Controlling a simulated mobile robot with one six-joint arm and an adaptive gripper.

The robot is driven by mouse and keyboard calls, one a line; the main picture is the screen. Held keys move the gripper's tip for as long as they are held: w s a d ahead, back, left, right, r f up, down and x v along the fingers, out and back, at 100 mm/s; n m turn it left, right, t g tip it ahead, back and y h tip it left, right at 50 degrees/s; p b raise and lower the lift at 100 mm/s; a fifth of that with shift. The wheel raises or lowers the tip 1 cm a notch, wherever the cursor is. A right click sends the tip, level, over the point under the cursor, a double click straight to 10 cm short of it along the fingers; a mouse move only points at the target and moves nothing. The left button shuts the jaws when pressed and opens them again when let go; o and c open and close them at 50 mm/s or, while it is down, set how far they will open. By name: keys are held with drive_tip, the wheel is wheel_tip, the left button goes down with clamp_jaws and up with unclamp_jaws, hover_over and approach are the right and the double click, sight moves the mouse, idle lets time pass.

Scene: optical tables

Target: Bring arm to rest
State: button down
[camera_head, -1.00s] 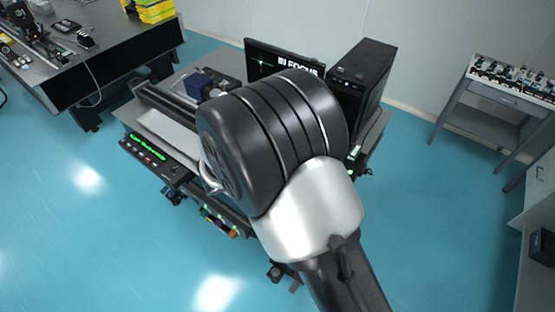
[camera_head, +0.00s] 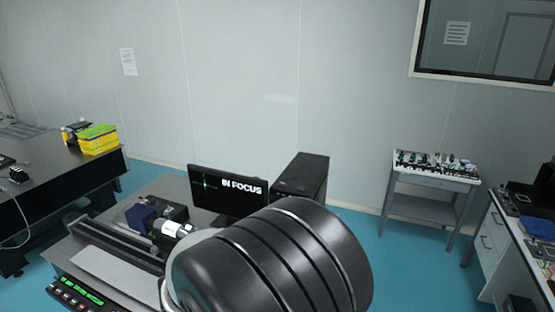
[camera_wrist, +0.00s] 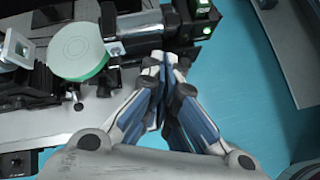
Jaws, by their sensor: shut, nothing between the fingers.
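My gripper (camera_wrist: 172,62) shows in the wrist view with its fingertips together and nothing between them. It is beside a dark cylindrical instrument (camera_wrist: 135,35) with a pale green-edged disc (camera_wrist: 80,52) on its left end; I cannot tell if the fingertips touch it. In the head view my dark, ribbed arm joint (camera_head: 270,262) fills the lower middle and hides the gripper.
An optical bench (camera_head: 95,265) stands at the lower left, with a monitor (camera_head: 228,195) reading "IN FOCUS" and a black computer tower (camera_head: 302,178) behind. A dark table (camera_head: 75,180) stands left, a small instrument stand (camera_head: 432,183) right. Blue floor (camera_head: 420,265) is clear between.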

drive_tip(key=s+d+m+g+b, duration=0.2)
drive_tip(key=s+d+m+b, duration=0.3)
drive_tip(key=d, duration=0.4)
drive_tip(key=s+d+m+g+b, duration=0.2)
drive_tip(key=s+d+m+b, duration=0.25)
drive_tip(key=d+m, duration=0.4)
drive_tip(key=s+d+f+m+y+b, duration=0.2)
drive_tip(key=s+m+b, duration=0.3)
drive_tip(key=s, duration=0.3)
drive_tip(key=s+d+f+m+y+b, duration=0.2)
drive_tip(key=s+f+m+b, duration=0.3)
drive_tip(key=s+m, duration=0.3)
drive_tip(key=shift+s+f+y, duration=0.15)
drive_tip(key=shift+s+y, duration=0.25)
drive_tip(key=shift+y, duration=0.1)
drive_tip(key=shift+m, duration=0.25)
